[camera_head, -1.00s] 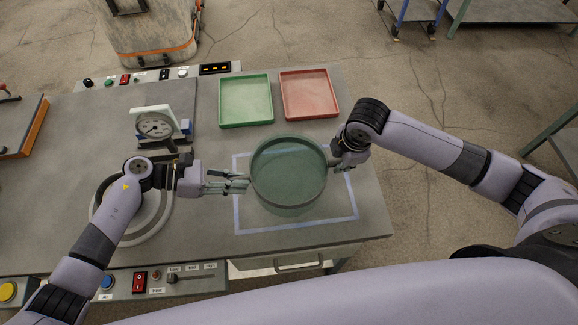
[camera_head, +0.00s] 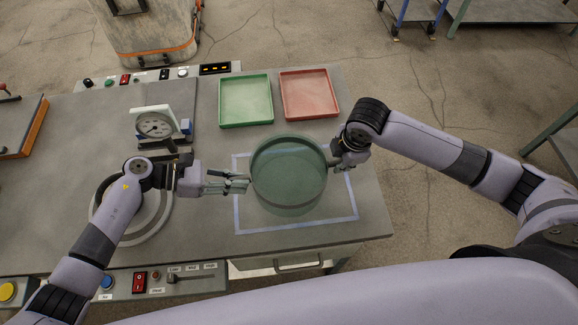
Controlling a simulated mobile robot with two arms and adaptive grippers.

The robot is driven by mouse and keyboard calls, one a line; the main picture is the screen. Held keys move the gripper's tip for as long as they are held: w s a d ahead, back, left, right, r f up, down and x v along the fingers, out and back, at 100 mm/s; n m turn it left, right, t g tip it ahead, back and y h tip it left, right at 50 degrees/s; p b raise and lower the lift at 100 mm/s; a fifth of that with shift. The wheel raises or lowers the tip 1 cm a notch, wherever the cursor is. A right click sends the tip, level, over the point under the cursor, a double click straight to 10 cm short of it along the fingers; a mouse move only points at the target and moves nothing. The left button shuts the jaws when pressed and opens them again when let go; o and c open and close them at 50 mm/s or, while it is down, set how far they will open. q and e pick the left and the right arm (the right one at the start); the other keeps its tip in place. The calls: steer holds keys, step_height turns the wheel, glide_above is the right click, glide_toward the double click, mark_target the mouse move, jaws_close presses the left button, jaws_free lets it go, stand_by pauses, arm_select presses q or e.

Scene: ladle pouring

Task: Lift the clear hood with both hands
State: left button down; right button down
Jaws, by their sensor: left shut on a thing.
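The clear hood (camera_head: 289,172) is a round, greenish, see-through cover. It is over the light square outline on the grey table, between my two grippers. I cannot tell whether it rests on the table or is slightly raised. My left gripper (camera_head: 240,182) is at the hood's left side, its fingers shut on the hood's edge. My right gripper (camera_head: 336,161) is at the hood's upper right side. Its fingertips are small and partly hidden by the wrist, so its hold is unclear.
A green tray (camera_head: 245,124) and a red tray (camera_head: 311,117) lie behind the hood. A dial gauge (camera_head: 155,126) stands at the left, behind my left arm. A control panel with buttons (camera_head: 170,283) runs along the table's front. Bare table lies right of the outline.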

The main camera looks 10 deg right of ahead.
arm_select(q)
steer(key=shift+r, duration=0.15)
arm_select(e)
steer(key=shift+r, duration=0.1)
